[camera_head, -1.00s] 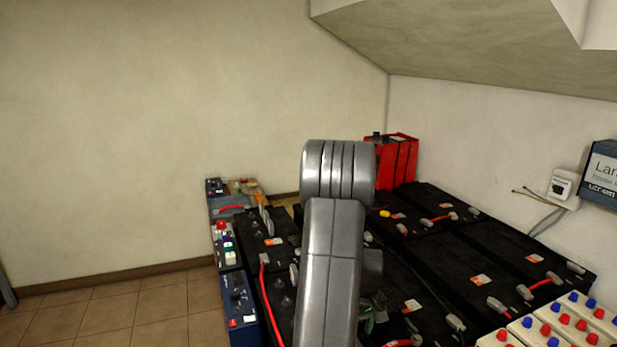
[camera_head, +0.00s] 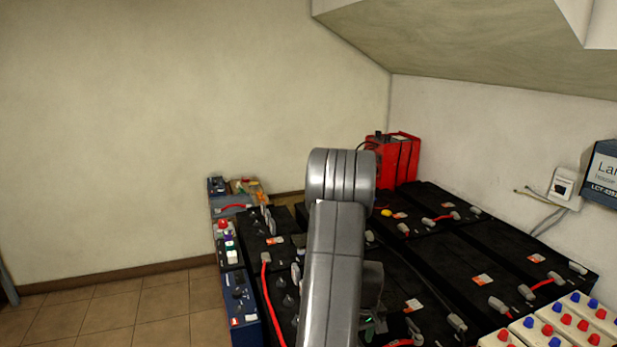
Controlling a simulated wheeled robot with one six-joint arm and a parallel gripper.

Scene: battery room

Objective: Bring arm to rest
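My arm rises from the bottom middle of the head camera view, a grey metal link topped by a ribbed rounded joint. It stands in front of the black batteries. My gripper cannot be made out; the arm's own links hide most of what lies behind them. Just right of the link, a dark part with a small green spot shows low down, close over the batteries, too unclear to name. I cannot tell whether anything is held.
Black batteries (camera_head: 463,262) with red cables and grey terminals fill the middle and right. A red case (camera_head: 404,160) stands behind them. Blue units (camera_head: 240,300) line the left edge. White blocks with red and blue caps (camera_head: 556,326) sit front right. Tiled floor (camera_head: 130,310) at left is clear.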

